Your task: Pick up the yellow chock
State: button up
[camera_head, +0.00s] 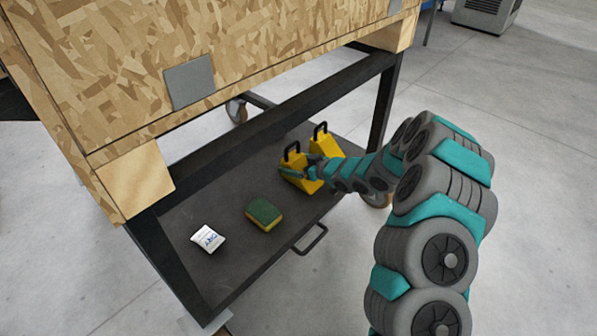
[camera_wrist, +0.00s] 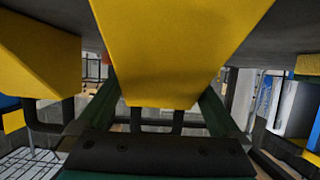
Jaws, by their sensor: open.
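Two yellow chocks with black handles stand on the dark lower shelf of the cart. The nearer chock (camera_head: 293,164) is at my gripper (camera_head: 311,173), which partly covers it. The farther chock (camera_head: 324,139) stands just behind it. In the wrist view, which looks upside down, one chock (camera_wrist: 180,45) fills the upper middle. Its black handle points down between the fingers of my open gripper (camera_wrist: 163,95). The fingers lie along both sides of the chock's narrow end; I cannot tell whether they touch it. The other chock (camera_wrist: 38,62) shows at the left.
A green and yellow sponge (camera_head: 263,214) and a white packet (camera_head: 208,238) lie on the same shelf (camera_head: 240,190). A wooden crate (camera_head: 200,50) sits above, with a dark frame post (camera_head: 382,100) beside my arm. A handle (camera_head: 310,239) sticks out at the shelf's edge.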

jog(key=shift+w+a+f, duration=0.3)
jog(key=shift+w+a, duration=0.1)
jog(key=shift+a, duration=0.15)
jog(key=shift+r, duration=0.1)
grip_shut()
dwell(0.4)
